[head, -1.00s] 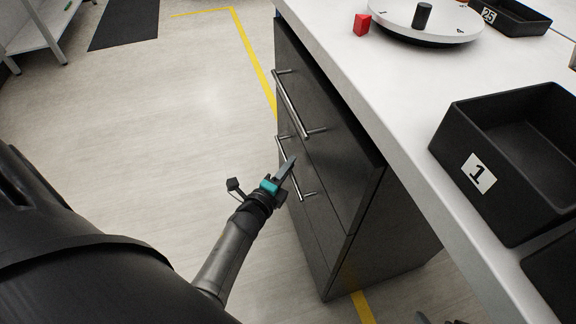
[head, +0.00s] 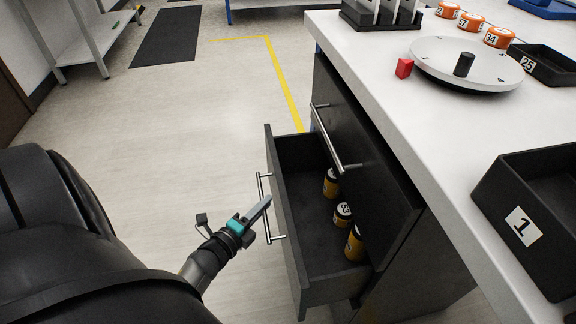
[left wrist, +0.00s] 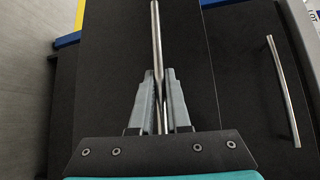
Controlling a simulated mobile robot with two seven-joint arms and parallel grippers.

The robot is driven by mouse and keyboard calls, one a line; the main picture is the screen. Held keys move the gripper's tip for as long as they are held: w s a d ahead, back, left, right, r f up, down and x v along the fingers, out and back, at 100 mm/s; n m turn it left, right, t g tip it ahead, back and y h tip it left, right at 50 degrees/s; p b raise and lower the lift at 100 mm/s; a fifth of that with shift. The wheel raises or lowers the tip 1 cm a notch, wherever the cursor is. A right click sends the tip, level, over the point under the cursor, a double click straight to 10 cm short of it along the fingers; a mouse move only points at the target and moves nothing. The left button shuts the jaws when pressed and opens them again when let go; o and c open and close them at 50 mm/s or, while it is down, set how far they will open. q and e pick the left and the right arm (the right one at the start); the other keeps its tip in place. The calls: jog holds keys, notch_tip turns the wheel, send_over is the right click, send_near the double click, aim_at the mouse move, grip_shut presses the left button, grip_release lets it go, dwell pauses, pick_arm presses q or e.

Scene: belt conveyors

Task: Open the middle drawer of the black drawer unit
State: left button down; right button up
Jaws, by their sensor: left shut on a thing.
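The black drawer unit (head: 372,180) stands under the white worktop. The drawer below its top one, the middle drawer (head: 285,230), is pulled out and shows its inside. Several orange-yellow cans with dark parts, one labelled 53 (head: 342,214), stand in it along the right side. My left gripper (head: 264,205) is at this drawer's metal bar handle (head: 269,236). In the left wrist view the handle (left wrist: 156,45) runs between the two fingers (left wrist: 160,100), which are shut on it. My right gripper is not in view.
The top drawer's handle (head: 335,145) juts out just above the open drawer. The worktop (head: 400,105) holds a white turntable (head: 440,60), a red block (head: 403,68) and a black bin marked 1 (head: 510,195). The floor (head: 190,120) left of the drawer is clear.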

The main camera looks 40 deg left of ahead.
pick_arm(q)
jog(key=s+a, duration=0.8)
jog(key=s, duration=0.1)
jog(key=shift+s+b, duration=0.3)
jog(key=shift+b, duration=0.15)
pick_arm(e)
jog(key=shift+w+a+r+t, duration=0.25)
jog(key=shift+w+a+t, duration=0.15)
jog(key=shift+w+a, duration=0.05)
pick_arm(q)
jog(key=c, duration=0.9)
grip_release()
jog(key=s+p, duration=0.1)
jog(key=s, duration=0.4)
jog(key=s+r+p, duration=0.1)
jog(key=s, duration=0.4)
jog(key=s+d+r+p, duration=0.1)
jog(key=s, duration=0.4)
jog(key=shift+d, duration=0.1)
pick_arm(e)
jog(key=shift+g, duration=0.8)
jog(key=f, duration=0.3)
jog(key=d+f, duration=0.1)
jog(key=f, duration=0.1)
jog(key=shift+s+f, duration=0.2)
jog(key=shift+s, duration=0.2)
